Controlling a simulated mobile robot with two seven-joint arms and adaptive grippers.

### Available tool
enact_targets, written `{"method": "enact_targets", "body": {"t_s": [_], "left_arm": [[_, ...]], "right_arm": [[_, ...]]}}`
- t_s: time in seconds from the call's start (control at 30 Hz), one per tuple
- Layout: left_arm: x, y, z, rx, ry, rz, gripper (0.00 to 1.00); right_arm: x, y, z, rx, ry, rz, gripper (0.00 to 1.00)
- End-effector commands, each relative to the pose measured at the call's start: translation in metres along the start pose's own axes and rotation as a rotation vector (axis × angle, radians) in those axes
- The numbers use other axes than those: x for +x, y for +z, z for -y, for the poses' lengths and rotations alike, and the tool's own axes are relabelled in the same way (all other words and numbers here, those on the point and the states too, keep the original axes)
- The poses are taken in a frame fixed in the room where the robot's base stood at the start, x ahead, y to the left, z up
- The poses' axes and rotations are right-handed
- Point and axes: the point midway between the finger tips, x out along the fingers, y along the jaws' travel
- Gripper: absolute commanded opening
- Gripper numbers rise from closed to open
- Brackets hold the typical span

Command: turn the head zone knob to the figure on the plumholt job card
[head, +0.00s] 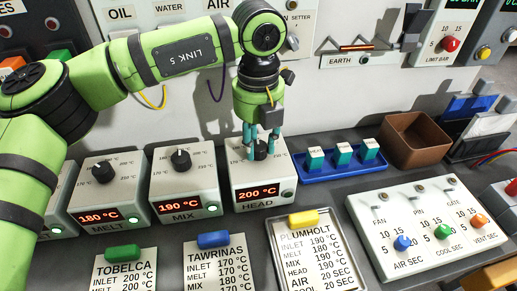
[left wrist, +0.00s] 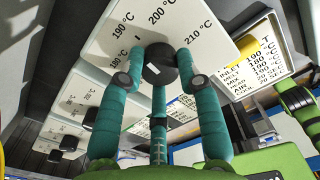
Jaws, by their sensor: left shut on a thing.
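The head zone box (head: 262,172) stands at the centre of the head view, with a red display (head: 257,192) reading 200 °C. My left gripper (head: 264,150) comes down from above and is shut on its black knob (left wrist: 160,66). In the left wrist view the teal fingers (left wrist: 165,85) close around the knob. The dial figures 180, 190, 200 and 210 °C show beyond it, and a white mark shows on the knob. The plumholt job card (head: 316,262), under a yellow clip, lies in front and appears to give HEAD 190 °C. My right gripper is not in view.
The mix box (head: 184,182) and melt box (head: 106,190) stand to the left. The tobelca (head: 124,270) and tawrinas (head: 214,264) cards lie in front. A blue tray (head: 318,176) with small blocks, a brown bin (head: 416,141) and a timer panel (head: 428,228) are to the right.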

Motion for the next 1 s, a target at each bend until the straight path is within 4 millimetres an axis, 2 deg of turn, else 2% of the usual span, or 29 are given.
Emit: {"method": "enact_targets", "body": {"t_s": [0.03, 0.23, 0.8, 0.83, 0.87, 0.9, 1.0], "left_arm": [[0.0048, -0.0014, 0.0001, -0.023, 0.003, -0.006, 0.02], [0.0033, -0.0015, 0.0004, -0.097, 0.002, -0.007, 0.02], [0.0022, -0.0021, 0.0008, -0.129, 0.002, -0.009, 0.02], [0.0022, -0.0021, 0.0008, -0.129, 0.002, -0.009, 0.39], [0.0022, -0.0020, 0.0008, -0.129, 0.002, -0.009, 0.51], [0.0021, -0.0019, 0.0008, -0.129, 0.002, -0.008, 0.58], [0.0015, -0.0014, 0.0007, -0.130, 0.001, -0.006, 0.58]], "right_arm": [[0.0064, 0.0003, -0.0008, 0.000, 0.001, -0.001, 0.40], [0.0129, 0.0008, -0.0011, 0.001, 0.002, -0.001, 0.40], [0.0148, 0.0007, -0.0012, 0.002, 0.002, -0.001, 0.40], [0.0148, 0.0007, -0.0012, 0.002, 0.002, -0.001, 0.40], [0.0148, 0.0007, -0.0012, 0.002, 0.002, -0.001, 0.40], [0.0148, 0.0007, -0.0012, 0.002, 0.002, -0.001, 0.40], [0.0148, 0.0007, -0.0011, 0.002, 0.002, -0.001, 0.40]]}}
